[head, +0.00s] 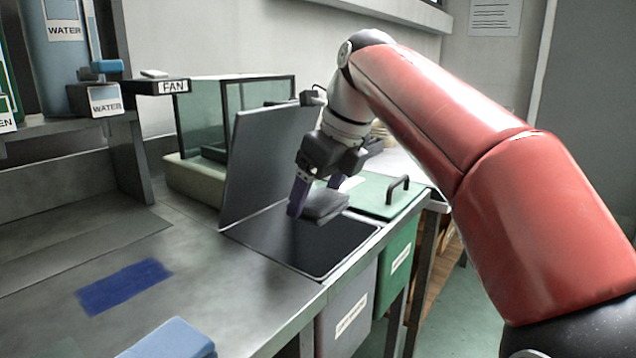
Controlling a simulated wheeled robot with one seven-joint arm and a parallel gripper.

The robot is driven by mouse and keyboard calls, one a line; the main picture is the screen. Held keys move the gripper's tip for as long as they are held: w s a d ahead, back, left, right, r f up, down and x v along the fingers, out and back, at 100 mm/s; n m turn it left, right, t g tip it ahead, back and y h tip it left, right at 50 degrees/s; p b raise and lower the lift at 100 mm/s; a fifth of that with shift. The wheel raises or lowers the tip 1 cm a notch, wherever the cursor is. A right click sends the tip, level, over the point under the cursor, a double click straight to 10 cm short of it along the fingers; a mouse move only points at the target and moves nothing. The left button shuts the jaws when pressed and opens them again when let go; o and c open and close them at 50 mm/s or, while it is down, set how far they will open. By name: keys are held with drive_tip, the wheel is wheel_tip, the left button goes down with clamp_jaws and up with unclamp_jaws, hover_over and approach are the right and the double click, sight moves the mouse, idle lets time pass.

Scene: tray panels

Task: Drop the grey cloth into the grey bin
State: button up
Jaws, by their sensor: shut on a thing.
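My gripper (318,200) is shut on the dark grey folded cloth (326,205) and holds it over the opening of the grey bin. The grey bin (347,312) is set into the counter's front edge, with a label on its front. Its dark grey lid (268,155) stands open, tilted up at the back of the opening. The cloth looks to be above the rim. The inside of the bin is dark and its bottom cannot be seen.
A green bin (394,266) with a closed, handled lid stands right of the grey bin. A glass tank (205,128) is behind the raised lid. A blue patch (123,285) and a light blue block (174,340) lie on the counter.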

sight(334, 202)
drive_tip(key=shift+f, duration=0.4)
drive_tip(key=o, duration=0.9)
drive_tip(key=p+v, duration=0.2)
drive_tip(key=v, duration=0.6)
